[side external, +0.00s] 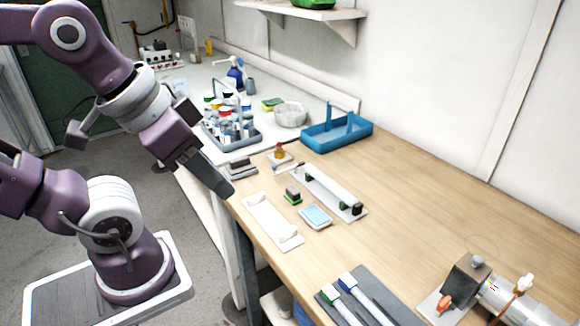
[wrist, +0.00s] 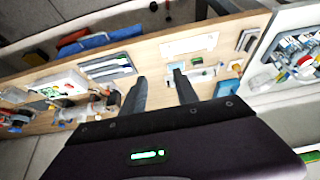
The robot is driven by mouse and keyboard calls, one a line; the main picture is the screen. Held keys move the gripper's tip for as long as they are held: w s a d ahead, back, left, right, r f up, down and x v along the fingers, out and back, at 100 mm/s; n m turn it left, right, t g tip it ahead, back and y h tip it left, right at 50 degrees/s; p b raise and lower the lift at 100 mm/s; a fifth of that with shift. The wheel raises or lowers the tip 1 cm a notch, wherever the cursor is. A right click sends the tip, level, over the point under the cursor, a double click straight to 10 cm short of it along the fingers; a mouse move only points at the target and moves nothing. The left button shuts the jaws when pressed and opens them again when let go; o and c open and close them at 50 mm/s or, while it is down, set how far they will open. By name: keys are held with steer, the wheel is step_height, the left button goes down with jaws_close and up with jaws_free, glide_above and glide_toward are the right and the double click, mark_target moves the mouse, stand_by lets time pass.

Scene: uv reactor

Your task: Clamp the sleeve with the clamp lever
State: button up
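A metal cylinder assembly (side external: 510,300) lies at the lower right of the bench in the side view, cut off by the picture edge. It has a dark block (side external: 466,276), an orange lever-like part (side external: 445,302) and another orange and white part (side external: 524,284). I cannot tell for certain which part is the clamp lever, and the sleeve cannot be singled out. My gripper (side external: 222,186) is above the bench's left edge, far from this assembly. In the wrist view my gripper (wrist: 160,78) has its two fingers apart with nothing between them.
A rack with a white tube (side external: 328,188), a white cradle (side external: 272,222), a light-blue pad (side external: 316,216) and a dark mat (side external: 365,303) with two rods lie on the bench. A blue tray (side external: 337,134) and a bottle caddy (side external: 232,130) stand farther back. The bench's right middle is clear.

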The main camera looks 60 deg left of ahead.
steer(key=shift+c, duration=0.3)
steer(key=n+g, duration=0.5)
steer(key=n, duration=1.7)
glide_above(275, 165)
steer(key=f, duration=1)
steer(key=shift+s+d+f, duration=0.15)
steer(key=shift+d+f, duration=0.1)
steer(key=shift+f, duration=0.1)
steer(key=shift+n+g, duration=0.3)
steer(key=f, duration=0.7)
steer(key=shift+a+f, duration=0.3)
steer(key=shift+f, duration=0.1)
jaws_close()
steer(key=shift+r, duration=0.1)
